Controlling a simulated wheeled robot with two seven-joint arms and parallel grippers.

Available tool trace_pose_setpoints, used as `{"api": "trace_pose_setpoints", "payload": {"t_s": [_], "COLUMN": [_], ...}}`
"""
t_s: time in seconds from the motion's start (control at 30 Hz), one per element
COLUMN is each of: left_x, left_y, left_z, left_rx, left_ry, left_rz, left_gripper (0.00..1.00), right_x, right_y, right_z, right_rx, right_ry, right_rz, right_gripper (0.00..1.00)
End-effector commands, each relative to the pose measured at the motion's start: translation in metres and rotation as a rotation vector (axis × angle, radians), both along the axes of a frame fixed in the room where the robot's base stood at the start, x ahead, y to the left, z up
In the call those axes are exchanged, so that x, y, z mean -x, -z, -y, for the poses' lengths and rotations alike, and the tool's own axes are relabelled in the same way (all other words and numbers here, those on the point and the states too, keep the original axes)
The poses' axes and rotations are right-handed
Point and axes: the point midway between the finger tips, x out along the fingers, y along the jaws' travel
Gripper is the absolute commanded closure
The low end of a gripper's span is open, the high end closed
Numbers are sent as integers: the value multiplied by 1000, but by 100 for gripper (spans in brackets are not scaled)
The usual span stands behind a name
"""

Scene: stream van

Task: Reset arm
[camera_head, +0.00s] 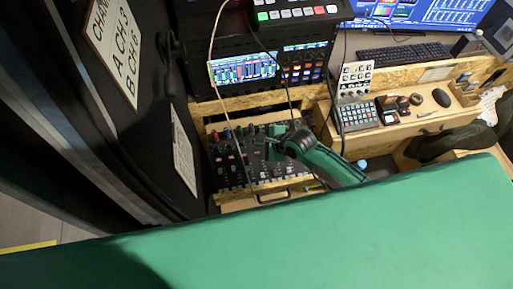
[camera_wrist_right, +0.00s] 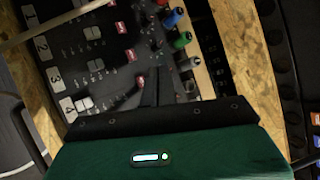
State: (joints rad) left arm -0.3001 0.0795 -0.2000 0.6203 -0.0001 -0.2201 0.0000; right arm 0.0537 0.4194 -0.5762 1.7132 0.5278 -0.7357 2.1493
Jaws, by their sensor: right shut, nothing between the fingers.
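My right arm shows in the head view, with its green forearm reaching in from the lower right. Its dark right gripper (camera_head: 274,144) is over the mixer panel (camera_head: 228,172) and looks shut and empty. In the right wrist view the gripper's fingers (camera_wrist_right: 151,88) are together in front of the mixer panel (camera_wrist_right: 95,60), with channel numbers and coloured knobs around them. I cannot tell whether the fingertips touch the panel. My left gripper is not in view.
A black case with a channel sign (camera_head: 113,45) stands close on the left. Lit equipment (camera_head: 245,70) is behind the mixer. A thin cable (camera_head: 213,50) hangs in front of it. A wooden desk on the right holds a keypad (camera_head: 354,117) and a mouse (camera_head: 441,97).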

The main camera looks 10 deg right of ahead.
Motion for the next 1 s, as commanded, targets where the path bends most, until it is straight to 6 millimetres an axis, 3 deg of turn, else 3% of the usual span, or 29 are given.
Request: {"api": "trace_pose_setpoints", "payload": {"t_s": [0.03,0.17,0.77,1.0], "left_x": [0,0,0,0], "left_y": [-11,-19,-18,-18], "left_z": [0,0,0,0], "left_rx": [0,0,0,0], "left_ry": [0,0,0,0], "left_rz": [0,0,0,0], "left_gripper": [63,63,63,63], "right_x": [0,0,1,32], "right_y": [-10,-17,-16,-27], "right_z": [0,0,0,-7], "right_rx": [-1,0,4,165], "right_ry": [1,1,-6,-192], "right_rz": [-1,-2,3,92], "right_gripper": [100,100,100,100]}}
